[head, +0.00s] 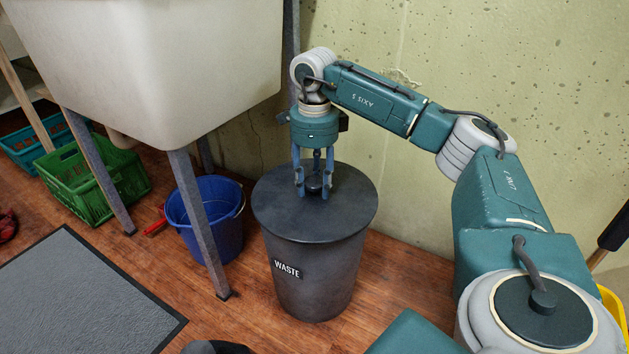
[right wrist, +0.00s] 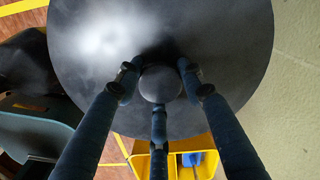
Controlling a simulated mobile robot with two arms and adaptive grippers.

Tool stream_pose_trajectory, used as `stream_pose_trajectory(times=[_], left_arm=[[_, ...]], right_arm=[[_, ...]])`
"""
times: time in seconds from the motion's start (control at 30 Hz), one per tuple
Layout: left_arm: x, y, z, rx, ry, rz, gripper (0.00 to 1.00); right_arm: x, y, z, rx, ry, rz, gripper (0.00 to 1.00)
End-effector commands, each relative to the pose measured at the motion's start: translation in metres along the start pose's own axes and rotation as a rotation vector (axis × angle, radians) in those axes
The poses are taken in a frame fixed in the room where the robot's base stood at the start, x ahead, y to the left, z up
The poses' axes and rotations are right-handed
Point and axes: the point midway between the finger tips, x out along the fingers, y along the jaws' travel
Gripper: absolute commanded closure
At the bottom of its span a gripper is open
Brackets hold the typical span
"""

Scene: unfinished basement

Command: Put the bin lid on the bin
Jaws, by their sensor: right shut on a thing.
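The dark grey bin (head: 315,275) with a WASTE label stands on the wooden floor against the wall. The round dark bin lid (head: 350,205) lies level over the bin's top, and no gap shows between them in the head view. My right gripper (head: 314,187) comes down from above and is shut on the lid's centre knob. In the right wrist view the fingers surround the knob (right wrist: 160,84), with the lid (right wrist: 225,40) filling much of the picture. The lid hides the bin's rim. My left gripper is not in view.
A blue bucket (head: 206,220) stands left of the bin, by a leg of the white utility sink (head: 160,60). A green crate (head: 95,180) and a teal crate (head: 40,143) sit farther left. A grey mat (head: 80,290) lies at front left. The wall (head: 400,200) is close behind.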

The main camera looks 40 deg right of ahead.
Motion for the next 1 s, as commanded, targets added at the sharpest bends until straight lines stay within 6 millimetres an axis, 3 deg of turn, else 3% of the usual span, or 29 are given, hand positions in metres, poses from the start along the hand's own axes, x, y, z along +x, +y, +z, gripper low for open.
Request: stream_pose_trajectory(times=[0.07,0.1,0.2,0.5,0.63,0.77,1.0], left_arm=[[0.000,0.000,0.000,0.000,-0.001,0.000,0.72],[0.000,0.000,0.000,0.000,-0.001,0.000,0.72],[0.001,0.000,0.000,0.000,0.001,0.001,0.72],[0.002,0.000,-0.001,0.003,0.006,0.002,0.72],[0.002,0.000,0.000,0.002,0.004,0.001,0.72],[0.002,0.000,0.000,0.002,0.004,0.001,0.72],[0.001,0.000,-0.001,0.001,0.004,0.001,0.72]], right_arm=[[0.002,0.000,0.000,0.000,0.000,0.000,0.94],[0.002,0.000,0.000,0.000,-0.001,-0.001,0.60],[0.002,0.000,0.000,0.000,-0.001,-0.001,0.40],[0.002,0.000,0.000,0.000,0.000,0.000,0.40],[-0.008,0.000,0.001,0.000,-0.003,-0.001,0.40],[-0.031,0.000,0.001,0.000,-0.005,-0.002,0.40],[-0.089,0.000,0.002,0.000,-0.006,-0.003,0.40]])
